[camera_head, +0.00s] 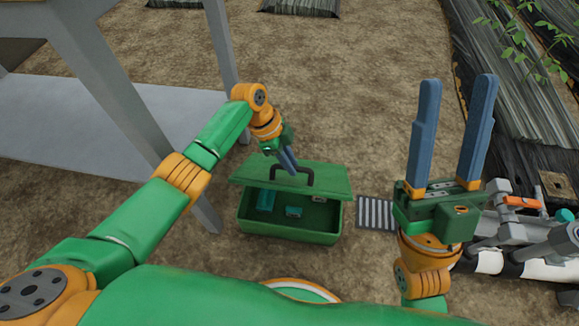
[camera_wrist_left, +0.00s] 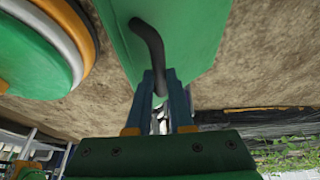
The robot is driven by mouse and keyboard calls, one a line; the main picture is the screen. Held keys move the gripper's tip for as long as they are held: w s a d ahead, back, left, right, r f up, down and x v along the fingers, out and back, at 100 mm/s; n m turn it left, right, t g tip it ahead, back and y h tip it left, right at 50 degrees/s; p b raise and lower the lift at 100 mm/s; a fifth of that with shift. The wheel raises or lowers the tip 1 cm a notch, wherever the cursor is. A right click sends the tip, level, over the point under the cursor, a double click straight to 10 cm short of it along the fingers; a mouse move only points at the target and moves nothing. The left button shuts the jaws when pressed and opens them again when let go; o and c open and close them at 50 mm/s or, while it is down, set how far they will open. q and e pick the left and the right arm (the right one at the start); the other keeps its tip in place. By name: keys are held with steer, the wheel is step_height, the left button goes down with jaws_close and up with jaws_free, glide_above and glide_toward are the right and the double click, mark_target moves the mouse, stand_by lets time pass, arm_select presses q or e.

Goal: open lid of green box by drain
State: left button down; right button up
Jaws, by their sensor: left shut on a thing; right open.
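The green box (camera_head: 290,230) stands on the soil beside the drain grate (camera_head: 376,213). Its green lid (camera_head: 325,180) is raised and tilted, and the box's inside shows below it. A dark curved handle (camera_head: 304,170) is on the lid. My left gripper (camera_head: 288,160) is shut on this handle. In the left wrist view the handle (camera_wrist_left: 150,45) runs down between the fingers (camera_wrist_left: 160,90), with the lid (camera_wrist_left: 190,35) behind it. My right gripper (camera_head: 455,130) is open and empty, fingers pointing up, right of the box.
Several small items, one of them teal (camera_head: 265,200), lie inside the box. A grey table frame (camera_head: 125,100) stands at the left. White pipes with an orange-handled valve (camera_head: 522,202) are at the right. Bare soil (camera_head: 340,90) lies behind the box.

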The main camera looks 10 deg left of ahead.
arm_select(q)
steer(key=shift+w+a+f, duration=0.1)
steer(key=shift+w, duration=0.05)
steer(key=c, duration=1)
jaws_free()
steer(key=shift+o, duration=1)
steer(key=shift+w+f, duration=0.1)
steer(key=shift+f, duration=0.1)
steer(key=shift+r, duration=0.1)
